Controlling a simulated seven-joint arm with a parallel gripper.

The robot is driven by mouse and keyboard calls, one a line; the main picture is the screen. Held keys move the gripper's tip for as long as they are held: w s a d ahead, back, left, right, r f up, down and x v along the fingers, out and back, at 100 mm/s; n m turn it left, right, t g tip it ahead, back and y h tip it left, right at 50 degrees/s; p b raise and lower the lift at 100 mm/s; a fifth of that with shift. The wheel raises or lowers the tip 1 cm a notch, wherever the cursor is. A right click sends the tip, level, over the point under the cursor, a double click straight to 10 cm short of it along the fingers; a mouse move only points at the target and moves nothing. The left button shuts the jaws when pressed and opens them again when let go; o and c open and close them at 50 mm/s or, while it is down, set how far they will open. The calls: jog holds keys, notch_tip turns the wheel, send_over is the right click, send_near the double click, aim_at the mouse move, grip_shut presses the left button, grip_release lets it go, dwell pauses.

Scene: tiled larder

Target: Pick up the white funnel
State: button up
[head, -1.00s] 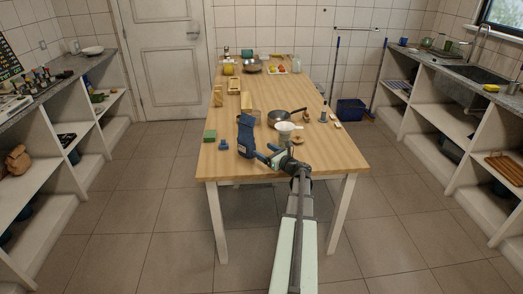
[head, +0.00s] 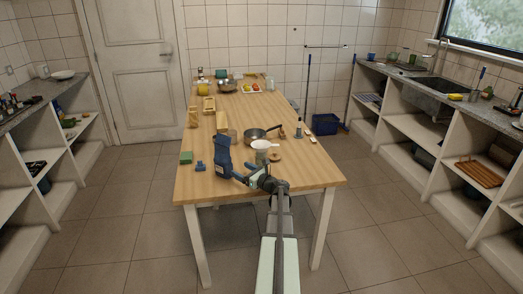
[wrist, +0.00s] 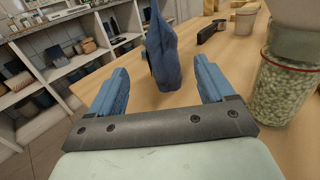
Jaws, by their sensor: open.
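The white funnel (head: 263,145) stands near the front of the wooden table, seemingly on top of a jar (head: 262,158). In the wrist view the jar (wrist: 283,98) is at the right, filled with pale grains. A pale piece above it (wrist: 300,15) is cut off by the frame and may be the funnel. My gripper (head: 245,177) is low over the table's front, left of the funnel and jar. In the wrist view its blue fingers (wrist: 161,68) are apart with nothing held. The jar stands outside the right finger.
A dark blue bag (head: 222,158) stands just ahead of the fingers; it also shows in the wrist view (wrist: 163,50). A saucepan (head: 256,135) is behind the funnel. A green block (head: 186,158) and a small blue item (head: 200,166) lie left. The table's front right corner is bare.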

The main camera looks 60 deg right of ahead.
dwell(0.3)
jog(key=c, duration=0.9)
jog(key=shift+o, duration=0.2)
jog(key=shift+s+d, duration=0.1)
